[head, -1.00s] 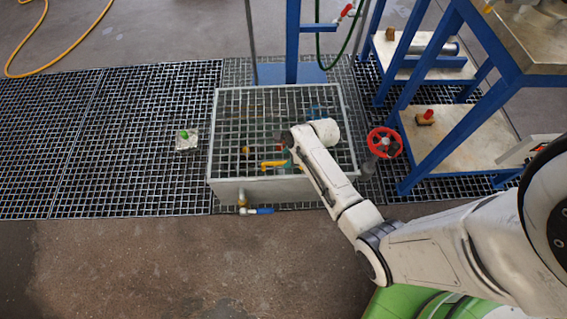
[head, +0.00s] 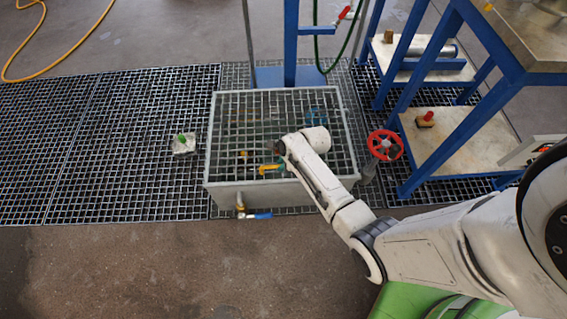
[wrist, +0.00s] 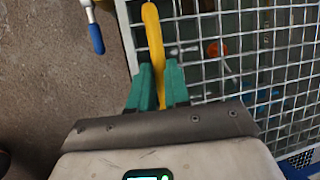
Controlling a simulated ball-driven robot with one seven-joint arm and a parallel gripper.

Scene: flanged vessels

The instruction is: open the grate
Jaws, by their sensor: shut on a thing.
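The grate (head: 235,115) is a grey metal grid lying flat over a grey open-topped box on the floor. It also shows in the wrist view (wrist: 255,50), to the right of my fingers. A yellow handle (head: 268,168) is at the grate's front edge, and it shows large in the wrist view (wrist: 154,40). My gripper (wrist: 158,88) has teal fingers closed around the yellow handle from both sides. In the head view my wrist and forearm hide most of the fingers and part of the grate.
A blue-handled valve (head: 257,215) sticks out of the box's front. A red handwheel (head: 385,145) stands close on the right, by a blue-framed bench (head: 470,125). A green-topped block (head: 184,144) sits on the left floor grating. The front floor is clear.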

